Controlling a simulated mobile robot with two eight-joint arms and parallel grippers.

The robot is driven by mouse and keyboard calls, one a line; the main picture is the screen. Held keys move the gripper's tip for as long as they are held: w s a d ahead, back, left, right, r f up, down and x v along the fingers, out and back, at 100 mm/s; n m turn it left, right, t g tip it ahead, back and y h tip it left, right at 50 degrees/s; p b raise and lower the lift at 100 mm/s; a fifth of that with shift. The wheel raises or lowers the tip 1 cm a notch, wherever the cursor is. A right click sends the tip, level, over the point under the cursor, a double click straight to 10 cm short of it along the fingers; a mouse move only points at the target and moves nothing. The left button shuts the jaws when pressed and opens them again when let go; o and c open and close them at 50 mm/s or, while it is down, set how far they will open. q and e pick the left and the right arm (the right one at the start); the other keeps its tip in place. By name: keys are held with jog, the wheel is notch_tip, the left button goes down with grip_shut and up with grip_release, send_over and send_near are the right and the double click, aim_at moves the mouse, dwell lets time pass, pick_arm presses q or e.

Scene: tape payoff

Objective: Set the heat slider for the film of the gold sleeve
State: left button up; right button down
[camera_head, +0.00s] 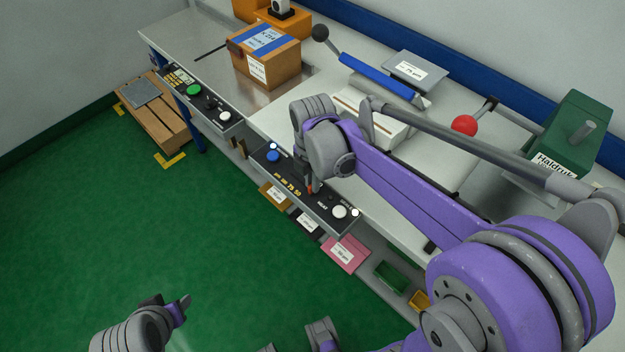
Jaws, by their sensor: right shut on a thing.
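The heat panel (322,208) is a dark strip on the bench's front edge, with yellow scale numbers and the word HEAT. My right gripper (311,189) reaches down to it and is shut on the slider knob (309,188), which shows only as a small reddish bit near the scale's right end. The fingers and arm hide most of the knob, so its exact setting cannot be read. A gold sleeve (270,195) with a white label sits below the panel; its print is too small to read. My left gripper (170,302) is low over the green floor, away from the panel.
Black (306,224), pink (346,254) and green (389,276) sleeves sit along the bench front. The panel also has a blue button (273,156) and a white knob (339,212). A cardboard box (270,65) and a red ball handle (464,125) are on the bench.

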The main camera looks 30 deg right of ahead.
jog(key=shift+w+a, duration=0.25)
jog(key=shift+w, duration=0.35)
jog(key=shift+w+a, duration=0.2)
jog(key=shift+w, duration=0.4)
jog(key=c, duration=0.9)
grip_release()
notch_tip(320, 180, up, 11)
jog(key=shift+f+p, duration=0.1)
jog(key=shift+p, duration=0.35)
jog(key=shift+s, duration=0.1)
jog(key=s+f+m+t+p, duration=0.1)
jog(key=s+f+m, duration=0.1)
jog(key=s+m, duration=0.3)
jog(key=s+a+f+m+t+p, duration=0.1)
jog(key=s+f+m+t, duration=0.1)
jog(key=s+m, duration=0.3)
jog(key=s+f+m+t, duration=0.2)
jog(key=s+m, duration=0.3)
jog(key=m, duration=0.7)
jog(key=shift+s+a+f+p, duration=0.2)
jog(key=shift+f+p, duration=0.2)
jog(key=shift+f, duration=0.2)
